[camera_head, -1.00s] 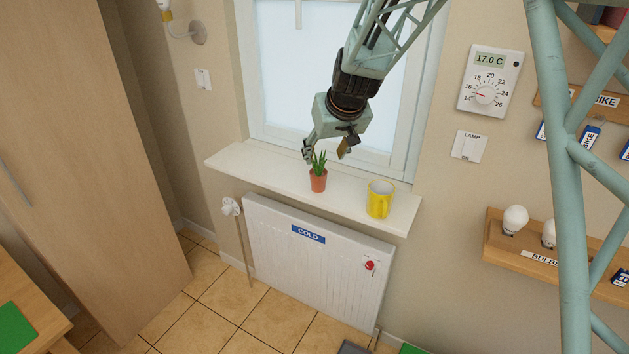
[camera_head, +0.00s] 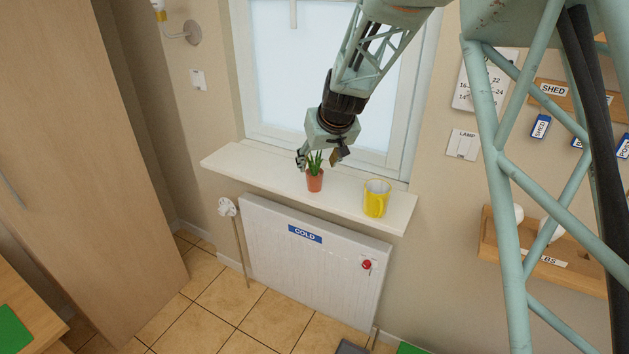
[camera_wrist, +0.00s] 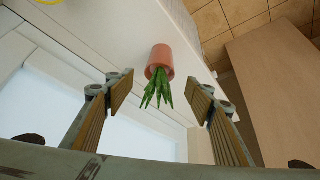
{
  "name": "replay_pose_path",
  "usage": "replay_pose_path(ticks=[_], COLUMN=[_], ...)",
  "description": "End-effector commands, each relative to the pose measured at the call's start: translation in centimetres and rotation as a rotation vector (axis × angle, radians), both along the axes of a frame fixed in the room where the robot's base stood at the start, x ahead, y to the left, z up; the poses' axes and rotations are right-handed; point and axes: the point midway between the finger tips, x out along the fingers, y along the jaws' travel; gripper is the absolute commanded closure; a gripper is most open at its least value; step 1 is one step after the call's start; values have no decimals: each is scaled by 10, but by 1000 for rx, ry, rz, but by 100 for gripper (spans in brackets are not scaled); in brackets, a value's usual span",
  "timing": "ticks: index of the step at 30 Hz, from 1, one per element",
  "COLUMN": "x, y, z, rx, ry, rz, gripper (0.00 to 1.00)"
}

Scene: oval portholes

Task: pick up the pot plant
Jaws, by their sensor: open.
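The pot plant, a small terracotta pot with spiky green leaves (camera_head: 314,182), stands upright on the white window sill. My gripper (camera_head: 319,158) is open just above and behind it, with its fingers on either side of the leaves. In the wrist view the plant's pot (camera_wrist: 160,60) lies ahead of and between the two spread fingers (camera_wrist: 163,95), with its leaves pointing back toward the gripper. Neither finger appears to touch the plant.
The window (camera_head: 290,90) is close behind. A white radiator (camera_head: 310,262) hangs below the sill. The sill's left end is clear.

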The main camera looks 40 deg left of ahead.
Motion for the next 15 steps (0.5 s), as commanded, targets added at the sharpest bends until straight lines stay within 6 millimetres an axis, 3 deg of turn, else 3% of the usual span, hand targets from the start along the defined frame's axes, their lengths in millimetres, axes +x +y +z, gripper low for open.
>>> replay_pose_path(ticks=[6,15], x=[6,8], y=[9,12], z=[-17,-23], rx=[-1,0], ry=[1,0], rz=[0,1], gripper=[51,51])
